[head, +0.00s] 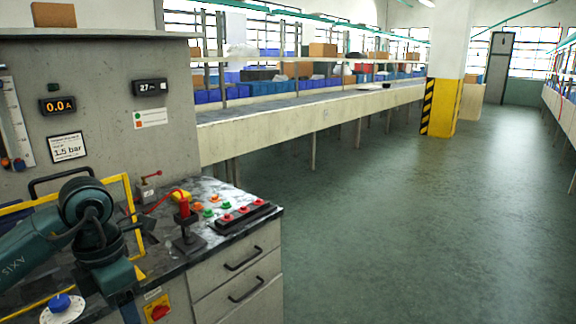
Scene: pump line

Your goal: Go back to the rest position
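My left arm, teal and dark, reaches in from the left over the bench top (212,240). My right arm and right gripper are not in view. The pump panel (100,130) stands behind the bench, with a 0.0 A display (57,106), a second display reading about 27 (150,87) and a 1.5 bar label (67,147).
A yellow frame (132,205) stands by my arm. The floor (400,230) at right is clear. A yellow-based pillar (443,106) stands farther back.

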